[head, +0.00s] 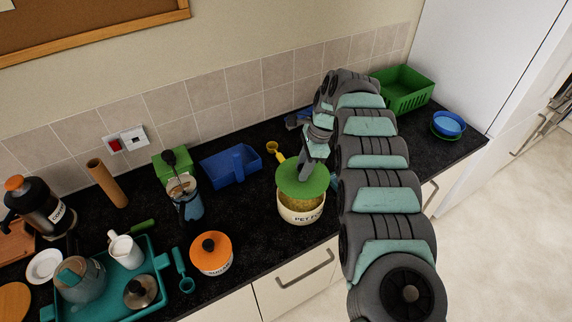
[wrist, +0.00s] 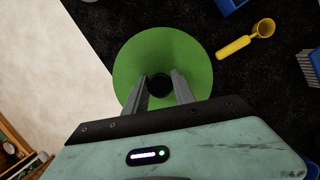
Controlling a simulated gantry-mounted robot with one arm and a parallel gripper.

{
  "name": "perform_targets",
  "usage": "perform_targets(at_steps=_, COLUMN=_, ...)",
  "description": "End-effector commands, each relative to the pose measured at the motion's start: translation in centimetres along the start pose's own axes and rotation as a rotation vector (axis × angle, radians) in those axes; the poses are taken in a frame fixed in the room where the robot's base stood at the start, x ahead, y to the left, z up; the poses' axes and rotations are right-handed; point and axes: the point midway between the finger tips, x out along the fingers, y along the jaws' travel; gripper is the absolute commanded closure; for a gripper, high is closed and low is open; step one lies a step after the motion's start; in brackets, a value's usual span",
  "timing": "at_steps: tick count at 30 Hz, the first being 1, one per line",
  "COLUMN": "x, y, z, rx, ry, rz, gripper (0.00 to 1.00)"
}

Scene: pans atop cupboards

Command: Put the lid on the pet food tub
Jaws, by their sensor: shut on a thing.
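The pet food tub (head: 301,214) is a cream tub with dark lettering, standing near the front edge of the black worktop. Yellowish food shows inside it below the lid. The green round lid (head: 303,180) is held above the tub, a little towards its back, with a gap at the front. My gripper (head: 307,172) is shut on the lid's dark knob from above. In the wrist view the lid (wrist: 150,60) lies between and beyond my two fingers (wrist: 160,92), and it hides the tub.
A green basket (head: 402,90) and blue bowls (head: 449,124) are at the right.

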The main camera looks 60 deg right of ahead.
Motion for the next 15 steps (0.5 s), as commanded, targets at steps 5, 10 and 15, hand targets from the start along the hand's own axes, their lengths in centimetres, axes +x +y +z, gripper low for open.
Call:
perform_targets(at_steps=5, x=1.0, y=0.0, z=-0.2, rx=-0.003, ry=0.001, rz=0.000, gripper=1.00)
perform_targets(at_steps=10, x=2.8, y=0.1, z=-0.8, rx=-0.001, ry=-0.001, rz=0.002, gripper=1.00)
perform_targets(at_steps=15, x=4.4, y=-0.1, z=-1.0, rx=-0.005, ry=0.000, rz=-0.001, gripper=1.00)
